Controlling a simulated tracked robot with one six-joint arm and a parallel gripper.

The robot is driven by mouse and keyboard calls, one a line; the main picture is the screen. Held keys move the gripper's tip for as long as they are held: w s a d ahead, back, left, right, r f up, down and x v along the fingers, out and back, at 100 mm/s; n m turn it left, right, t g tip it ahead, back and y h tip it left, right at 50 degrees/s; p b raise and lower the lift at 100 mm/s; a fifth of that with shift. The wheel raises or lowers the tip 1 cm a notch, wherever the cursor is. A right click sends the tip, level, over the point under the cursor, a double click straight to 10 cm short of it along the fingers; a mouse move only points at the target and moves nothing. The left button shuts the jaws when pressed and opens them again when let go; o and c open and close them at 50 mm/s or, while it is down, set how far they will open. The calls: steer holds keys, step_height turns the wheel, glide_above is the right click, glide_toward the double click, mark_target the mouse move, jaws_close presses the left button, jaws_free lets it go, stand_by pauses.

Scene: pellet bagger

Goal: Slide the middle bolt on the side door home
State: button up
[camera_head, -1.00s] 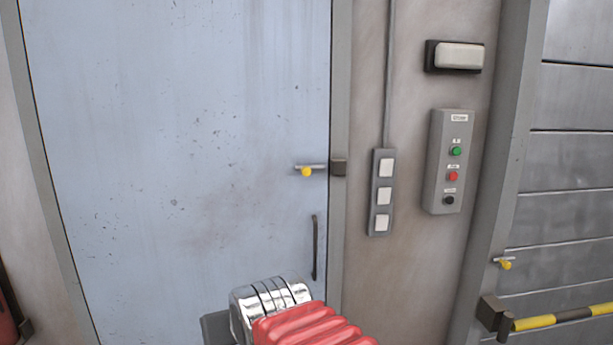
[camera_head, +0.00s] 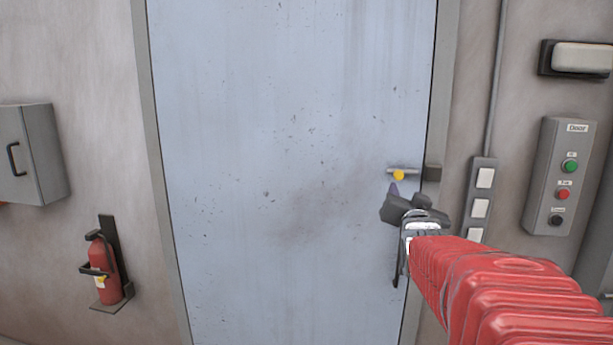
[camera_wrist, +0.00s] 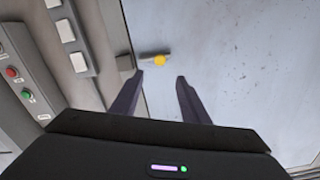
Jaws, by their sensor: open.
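The side door (camera_head: 290,130) is a pale blue, scuffed panel in a grey frame. The bolt (camera_head: 399,174) near its right edge is a thin metal bar with a yellow knob, level with a dark keeper block (camera_head: 433,173) on the frame. My gripper (camera_head: 398,190) is just below the bolt in the head view and hides part of the door handle. In the wrist view my gripper (camera_wrist: 160,80) is open and empty, its two dark fingers pointing toward the door. The yellow knob (camera_wrist: 159,60) shows ahead, between and beyond the fingertips, apart from them.
Right of the door are a switch strip (camera_head: 480,207) and a grey button box (camera_head: 559,175), with a lamp (camera_head: 582,57) above. At left are a fire extinguisher (camera_head: 103,268) and a wall cabinet (camera_head: 33,152). The door face left of the bolt is clear.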

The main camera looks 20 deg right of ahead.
mark_target(398, 176)
steer(key=shift+w, duration=0.1)
steer(key=shift+x, duration=6.85)
steer(key=shift+a+f, duration=0.1)
steer(key=shift+c, duration=0.2)
jaws_close()
